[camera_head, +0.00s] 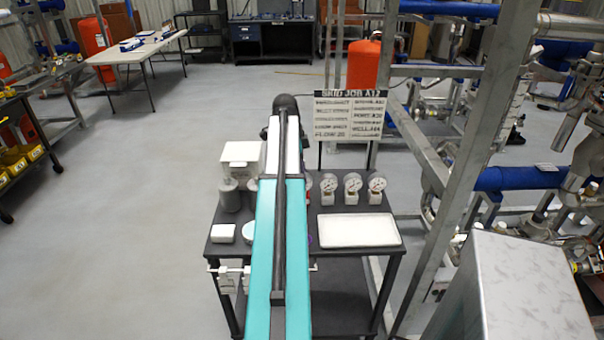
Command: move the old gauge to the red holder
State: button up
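Three round white-faced gauges stand in a row on the dark cart: a left gauge (329,184), a middle gauge (352,184) and a right gauge (377,184). Each sits on a small pale block. I cannot tell which is the old gauge. A sliver of red (308,190) shows between my arm and the left gauge; I cannot tell whether it is the red holder. My teal arm runs up the middle of the picture and hides part of the cart top. My gripper is not visible.
The cart top (336,212) bears a white tray (357,231) at right. At left are a white box (242,160), grey cylinders (229,196) and a small white block (223,233). A sign (349,115) stands behind. Metal framework and pipes crowd the right; floor is open at left.

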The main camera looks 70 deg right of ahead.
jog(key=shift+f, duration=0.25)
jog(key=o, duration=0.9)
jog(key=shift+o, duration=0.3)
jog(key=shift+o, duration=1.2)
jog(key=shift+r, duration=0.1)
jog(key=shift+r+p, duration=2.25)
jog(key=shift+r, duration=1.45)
